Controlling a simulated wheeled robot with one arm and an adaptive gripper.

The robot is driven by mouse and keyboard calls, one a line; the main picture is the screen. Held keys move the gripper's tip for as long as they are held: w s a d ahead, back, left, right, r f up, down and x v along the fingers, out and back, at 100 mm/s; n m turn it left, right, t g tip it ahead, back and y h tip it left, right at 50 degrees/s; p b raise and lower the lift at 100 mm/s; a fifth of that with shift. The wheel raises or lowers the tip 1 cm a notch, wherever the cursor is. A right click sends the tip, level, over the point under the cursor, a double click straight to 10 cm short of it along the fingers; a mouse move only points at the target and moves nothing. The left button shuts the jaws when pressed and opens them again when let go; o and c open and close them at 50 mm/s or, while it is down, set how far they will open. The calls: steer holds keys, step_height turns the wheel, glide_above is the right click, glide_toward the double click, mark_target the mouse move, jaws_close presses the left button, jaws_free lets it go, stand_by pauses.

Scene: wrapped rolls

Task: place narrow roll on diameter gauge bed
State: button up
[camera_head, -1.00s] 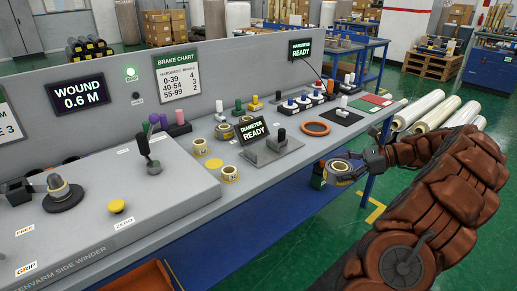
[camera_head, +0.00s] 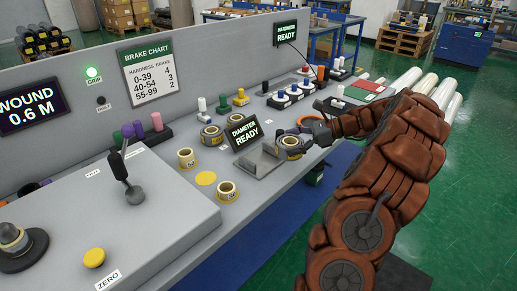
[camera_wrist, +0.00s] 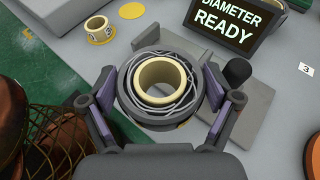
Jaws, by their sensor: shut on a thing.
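My gripper (camera_wrist: 165,88) is shut on a narrow roll (camera_wrist: 162,110), with one finger on each side of it. The roll has a cream core, a dark outer body and pale silvery strands, with its open end facing the wrist camera. In the head view, the held roll (camera_head: 291,154) is at the right end of the grey diameter gauge bed (camera_head: 257,163), in front of the "DIAMETER READY" display (camera_head: 244,133). The bed also shows in the wrist view (camera_wrist: 250,103), partly hidden behind the roll. I cannot tell whether the roll touches it.
Other rolls (camera_head: 227,191) (camera_head: 186,158) stand left of the gauge near a yellow disc (camera_head: 205,178). More rolls (camera_head: 212,135) stand behind the display. An orange ring (camera_head: 307,119) lies beyond my gripper. The bench's front edge is close to the bed.

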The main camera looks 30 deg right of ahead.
steer(key=w+a, duration=0.6)
steer(key=shift+w+a+f+p, duration=0.1)
steer(key=shift+w+f+p, duration=0.3)
steer(key=shift+w+a+f, duration=0.1)
steer(key=shift+w+f, duration=0.05)
steer(key=shift+f, duration=0.75)
steer(key=shift+w+a+f, duration=0.1)
steer(key=shift+f, duration=0.75)
steer(key=shift+f, duration=0.1)
steer(key=o, duration=1.1)
steer(key=shift+f, duration=0.1)
steer(key=v, duration=1.2)
steer(key=shift+r+b, duration=0.25)
steer(key=shift+b, duration=0.1)
